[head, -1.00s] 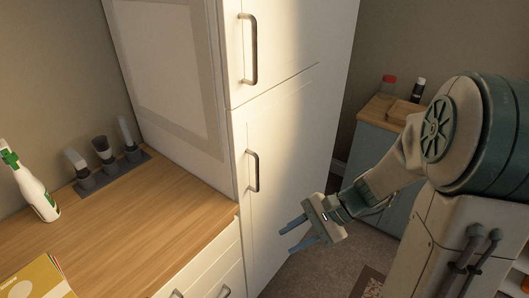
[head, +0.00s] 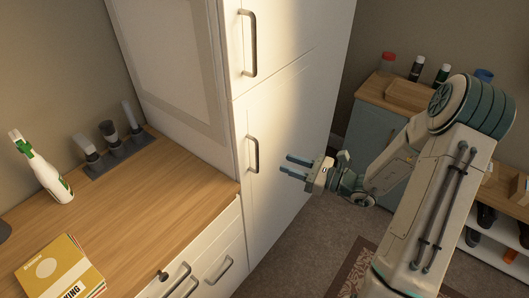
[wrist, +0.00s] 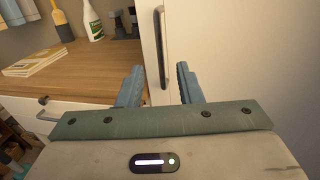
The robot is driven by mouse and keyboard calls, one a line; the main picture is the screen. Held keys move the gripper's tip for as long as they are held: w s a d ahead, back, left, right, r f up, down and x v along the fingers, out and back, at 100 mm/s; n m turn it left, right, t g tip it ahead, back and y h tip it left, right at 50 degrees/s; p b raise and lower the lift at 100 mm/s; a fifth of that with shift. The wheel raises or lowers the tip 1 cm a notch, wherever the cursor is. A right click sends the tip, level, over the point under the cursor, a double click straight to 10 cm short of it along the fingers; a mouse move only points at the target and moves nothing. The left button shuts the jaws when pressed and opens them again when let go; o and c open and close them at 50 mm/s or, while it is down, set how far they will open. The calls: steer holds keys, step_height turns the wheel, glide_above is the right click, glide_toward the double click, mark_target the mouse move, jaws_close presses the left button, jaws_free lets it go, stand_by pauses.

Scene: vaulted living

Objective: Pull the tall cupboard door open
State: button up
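The tall white cupboard stands in the middle of the head view, with an upper door (head: 295,35) and a lower door (head: 285,150), both closed. The upper door has a dark vertical bar handle (head: 251,43). The lower door has a similar handle (head: 255,154) near its left edge. My gripper (head: 287,166) is a short way right of the lower handle, fingers pointing at it, apart from it. In the wrist view my gripper (wrist: 160,70) is open and empty. A vertical bar handle (wrist: 163,45) shows ahead between the fingertips.
A wooden counter (head: 140,215) with drawers below is left of the cupboard. It carries a spray bottle (head: 42,170), a grey rack (head: 115,163) and a book (head: 60,270). A low blue-grey cabinet (head: 375,135) stands behind my arm. Floor in front of the cupboard is clear.

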steer(key=p+x, duration=0.1)
steer(key=x, duration=0.8)
steer(key=shift+p, duration=0.4)
jaws_close()
